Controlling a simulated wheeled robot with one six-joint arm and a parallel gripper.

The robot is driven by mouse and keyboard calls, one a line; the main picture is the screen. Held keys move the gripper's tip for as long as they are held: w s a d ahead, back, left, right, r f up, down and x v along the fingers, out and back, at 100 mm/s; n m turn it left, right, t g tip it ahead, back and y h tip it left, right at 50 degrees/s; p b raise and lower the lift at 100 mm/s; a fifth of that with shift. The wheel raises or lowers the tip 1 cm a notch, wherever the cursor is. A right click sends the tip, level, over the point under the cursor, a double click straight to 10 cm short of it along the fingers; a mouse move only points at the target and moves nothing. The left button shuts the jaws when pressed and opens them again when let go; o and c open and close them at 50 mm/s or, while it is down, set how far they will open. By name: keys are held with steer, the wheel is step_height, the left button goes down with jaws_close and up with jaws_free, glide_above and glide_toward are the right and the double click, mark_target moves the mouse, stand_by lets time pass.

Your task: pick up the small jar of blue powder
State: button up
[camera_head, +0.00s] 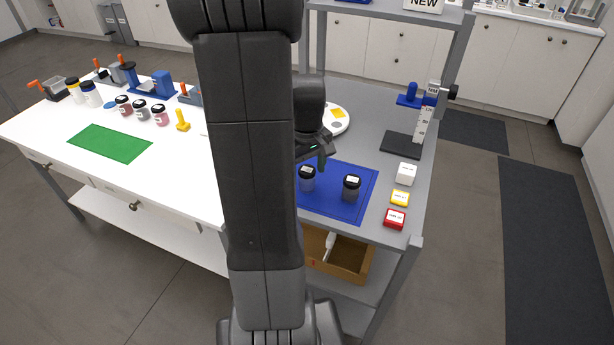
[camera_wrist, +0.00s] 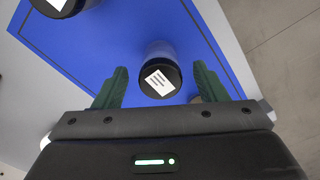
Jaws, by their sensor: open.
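Two black-lidded jars stand upright on the blue mat (camera_head: 335,211). The left jar (camera_head: 307,185) looks smaller, with dull blue-grey contents; the right jar (camera_head: 351,193) looks larger and darker. My gripper (camera_head: 322,160) is just behind and above the left jar, partly hidden by my arm. In the wrist view my gripper (camera_wrist: 160,88) is open, its green fingers apart. A white-labelled black lid (camera_wrist: 160,80) shows between them, over a bluish jar body. It looks like the left jar, and I see no finger touching it. Another jar lid (camera_wrist: 68,6) is cut off at the upper left.
White (camera_head: 407,173), yellow (camera_head: 400,198) and red (camera_head: 395,218) labelled blocks line the grey table's right edge. A stand with a scale (camera_head: 423,125) and a round white palette (camera_head: 341,122) are farther back. A white table with several jars and a green mat (camera_head: 110,143) is at left.

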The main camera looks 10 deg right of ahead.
steer(key=shift+f, duration=0.55)
steer(key=c, duration=1.1)
